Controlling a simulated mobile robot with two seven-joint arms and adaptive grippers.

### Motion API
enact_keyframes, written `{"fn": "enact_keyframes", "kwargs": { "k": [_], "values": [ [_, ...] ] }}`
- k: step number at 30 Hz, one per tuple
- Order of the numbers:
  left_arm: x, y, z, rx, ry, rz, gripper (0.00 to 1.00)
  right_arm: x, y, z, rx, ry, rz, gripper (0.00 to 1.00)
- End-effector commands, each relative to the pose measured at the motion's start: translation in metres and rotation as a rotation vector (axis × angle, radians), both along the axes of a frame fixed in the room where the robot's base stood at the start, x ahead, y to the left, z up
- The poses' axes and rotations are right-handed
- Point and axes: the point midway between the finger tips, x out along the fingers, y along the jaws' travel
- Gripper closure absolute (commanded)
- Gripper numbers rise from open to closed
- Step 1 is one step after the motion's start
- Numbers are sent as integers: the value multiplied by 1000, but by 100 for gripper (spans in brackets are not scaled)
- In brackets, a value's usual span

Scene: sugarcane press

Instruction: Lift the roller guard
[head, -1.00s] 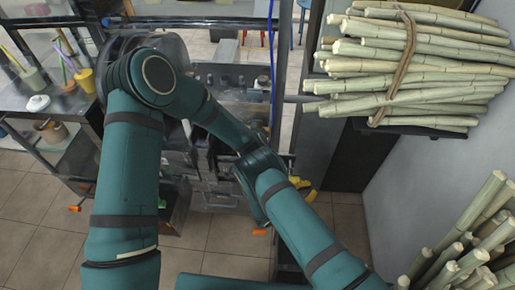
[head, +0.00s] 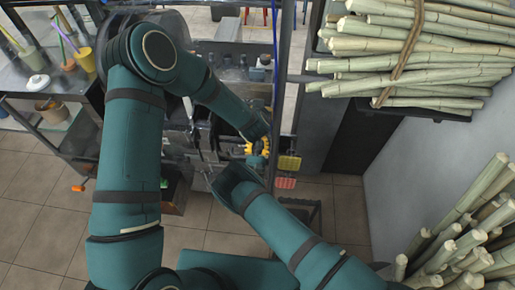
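The sugarcane press (head: 232,76) stands behind my two arms in the head view, and much of its front is covered by them. I cannot pick out the roller guard clearly. My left arm arches over the left side of the press and its wrist ends at the press front, beside a yellow toothed part. My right arm comes from the lower right, and its wrist is bent just below the left one, close to the press. The fingers of both grippers are hidden or too dark to make out, so I cannot tell whether either touches the guard.
Bundled cane (head: 420,50) lies on a dark shelf at upper right; more cane (head: 465,230) stands at lower right. A yellow panel (head: 289,162) and a red one (head: 286,183) sit right of the press. A side table (head: 20,85) with cups is left. Tiled floor (head: 40,215) is open.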

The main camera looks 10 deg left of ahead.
Motion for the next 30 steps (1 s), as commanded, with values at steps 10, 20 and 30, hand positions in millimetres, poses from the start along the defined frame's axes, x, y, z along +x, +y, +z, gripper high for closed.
{"fn": "enact_keyframes", "kwargs": {
  "k": [10, 20, 30],
  "values": [
    [0, 0, 0, 0, 0, 0, 100, 30, -1, 19, 1, 0, -2, 100],
    [0, 0, 0, 0, 0, 0, 100, 32, -1, 20, 0, 1, -1, 100],
    [0, 0, 0, 2, 0, -1, 100, 29, 1, 33, -1, 90, 1, 100]
  ]
}}
